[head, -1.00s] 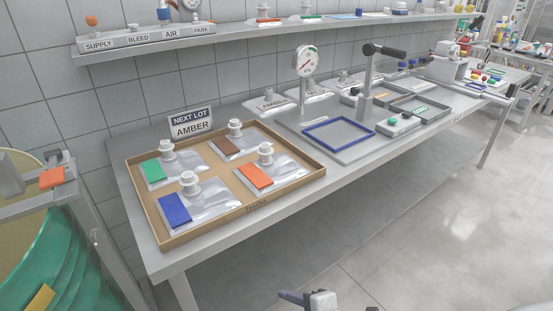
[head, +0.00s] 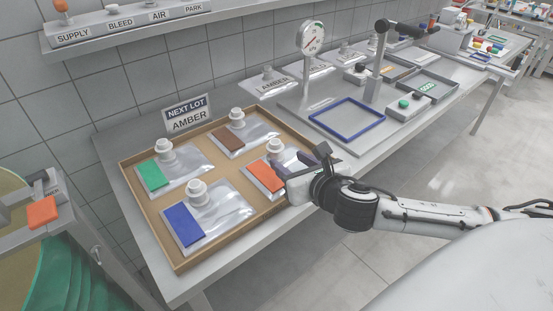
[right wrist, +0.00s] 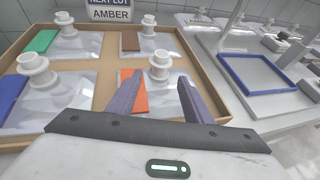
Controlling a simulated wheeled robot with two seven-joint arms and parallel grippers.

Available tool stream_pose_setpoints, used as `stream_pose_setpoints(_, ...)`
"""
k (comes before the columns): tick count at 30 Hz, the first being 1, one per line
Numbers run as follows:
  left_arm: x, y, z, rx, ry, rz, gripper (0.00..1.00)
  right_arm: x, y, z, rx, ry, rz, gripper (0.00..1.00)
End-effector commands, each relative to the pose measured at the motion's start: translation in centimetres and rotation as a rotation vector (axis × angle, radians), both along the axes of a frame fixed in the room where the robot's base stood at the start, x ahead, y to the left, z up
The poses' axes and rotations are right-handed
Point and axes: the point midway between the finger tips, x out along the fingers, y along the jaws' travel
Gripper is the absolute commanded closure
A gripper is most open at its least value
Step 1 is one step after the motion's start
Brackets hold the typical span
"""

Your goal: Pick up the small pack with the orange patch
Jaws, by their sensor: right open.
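The small pack with the orange patch (head: 262,177) lies at the right front of a shallow brown tray (head: 178,263). It is a clear pouch with a white spout cap (head: 274,148); my gripper hides part of it in the head view. In the right wrist view the orange patch (right wrist: 132,92) shows beside the left finger, with the cap (right wrist: 159,64) beyond the fingertips. My right gripper (right wrist: 154,84) is open, its two purple-grey fingers apart above this pack. In the head view my right gripper (head: 308,160) reaches over the tray's right edge. My left gripper is not in view.
Packs with green (head: 154,175), brown (head: 228,138) and blue (head: 183,225) patches share the tray. A NEXT LOT AMBER sign (head: 188,115) stands behind it. A blue frame (head: 347,120) and a dial gauge (head: 312,37) are to the right.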

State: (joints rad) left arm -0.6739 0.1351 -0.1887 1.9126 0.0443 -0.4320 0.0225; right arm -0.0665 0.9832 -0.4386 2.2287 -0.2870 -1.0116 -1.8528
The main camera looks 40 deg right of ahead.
Motion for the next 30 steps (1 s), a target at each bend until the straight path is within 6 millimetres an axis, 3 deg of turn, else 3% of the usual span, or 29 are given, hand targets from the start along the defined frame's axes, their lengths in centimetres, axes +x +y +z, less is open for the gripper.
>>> stream_pose_setpoints(6,-1.4,0.0,-0.9,0.002,0.033,-0.002,0.69,2.2,-0.4,-1.0,0.004,0.0,-0.001,0.54)
stream_pose_setpoints(18,-1.3,-0.1,-0.4,0.002,0.03,-0.003,0.69,6.6,-1.1,-2.7,0.007,0.0,-0.003,0.54)
stream_pose_setpoints(27,-0.3,-0.1,0.2,0.0,0.009,-0.003,0.69,7.1,-1.2,-3.0,0.005,0.001,0.0,0.54)
stream_pose_setpoints(30,-0.4,-0.1,0.2,0.0,0.009,-0.003,0.69,7.1,-1.2,-3.0,0.004,0.001,-0.001,0.68)
